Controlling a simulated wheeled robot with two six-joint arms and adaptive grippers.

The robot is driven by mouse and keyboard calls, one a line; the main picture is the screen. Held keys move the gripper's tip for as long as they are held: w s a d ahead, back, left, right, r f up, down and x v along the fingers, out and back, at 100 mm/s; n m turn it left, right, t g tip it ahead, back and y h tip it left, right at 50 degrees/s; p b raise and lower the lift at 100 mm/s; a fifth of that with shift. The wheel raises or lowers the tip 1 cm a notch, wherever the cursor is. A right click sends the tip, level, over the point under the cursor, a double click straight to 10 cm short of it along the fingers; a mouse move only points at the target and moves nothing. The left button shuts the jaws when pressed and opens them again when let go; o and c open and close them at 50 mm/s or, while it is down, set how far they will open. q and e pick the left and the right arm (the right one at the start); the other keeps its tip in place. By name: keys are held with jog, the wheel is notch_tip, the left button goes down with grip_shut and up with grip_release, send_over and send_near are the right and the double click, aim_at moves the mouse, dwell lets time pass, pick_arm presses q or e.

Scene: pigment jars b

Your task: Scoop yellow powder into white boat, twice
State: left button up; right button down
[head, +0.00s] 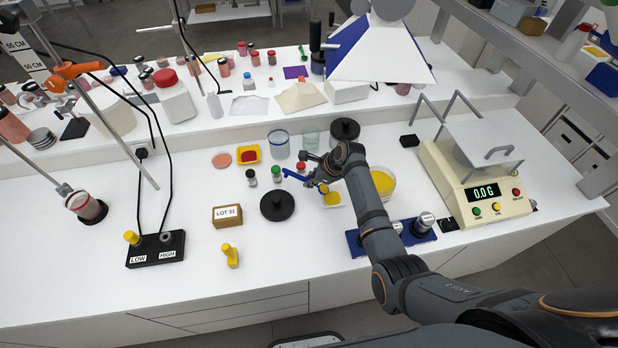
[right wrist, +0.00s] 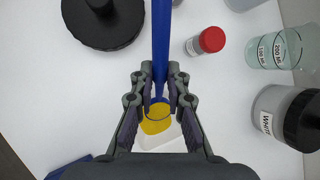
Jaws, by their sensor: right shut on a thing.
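My right gripper (head: 322,184) is shut on a blue scoop (head: 295,176), whose handle also shows in the right wrist view (right wrist: 161,50). The scoop's bowl end is at the small white boat (head: 334,206), low over it or in it. Yellow powder (right wrist: 156,119) shows at the bowl end; I cannot tell how much is in the scoop and how much in the boat. The boat's pale edge shows in the right wrist view (right wrist: 168,138). A round glass dish of yellow powder (head: 383,184) stands just right of the boat, partly hidden by my arm. My left gripper is not in view.
A black round lid (head: 277,205) lies left of the boat. Small vials (head: 276,174), a beaker (head: 311,140) and a black-topped jar (head: 344,131) stand behind. A balance (head: 474,180) reading 0.0 g stands right.

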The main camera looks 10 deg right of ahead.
aim_at(326, 190)
jog(key=shift+s+d+r+t+y, duration=0.2)
jog(key=shift+d+r+t+y, duration=0.15)
jog(key=shift+d+y, duration=0.35)
jog(key=shift+s+d+r+t+y, duration=0.15)
jog(key=shift+d+r+t+y, duration=0.2)
jog(key=shift+y, duration=0.45)
jog(key=shift+s+d+r+m+y+b, duration=0.15)
jog(key=shift+d+m+y+b, duration=0.2)
jog(key=shift+d+y, duration=0.35)
jog(key=y+b, duration=0.1)
jog(key=d+t+y+b, duration=0.1)
jog(key=b, duration=0.1)
jog(key=shift+s+d+r+t+y, duration=0.2)
jog(key=shift+s+t+y, duration=0.1)
jog(key=shift+y, duration=0.1)
pick_arm(q)
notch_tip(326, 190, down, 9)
jog(key=b, duration=0.5)
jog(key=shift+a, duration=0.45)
pick_arm(e)
jog(key=shift+s+d+r+m+t+y, duration=0.15)
jog(key=shift+d+t+y, duration=0.1)
jog(key=shift+d+y, duration=0.2)
jog(key=shift+s+d+m+t+y, duration=0.1)
jog(key=shift+d+m+t+y, duration=0.15)
jog(key=shift+y, duration=0.3)
jog(key=shift+s+d+r+m+t+y, duration=0.1)
jog(key=shift+d+t+y, duration=0.1)
jog(key=shift+d+y, duration=0.3)
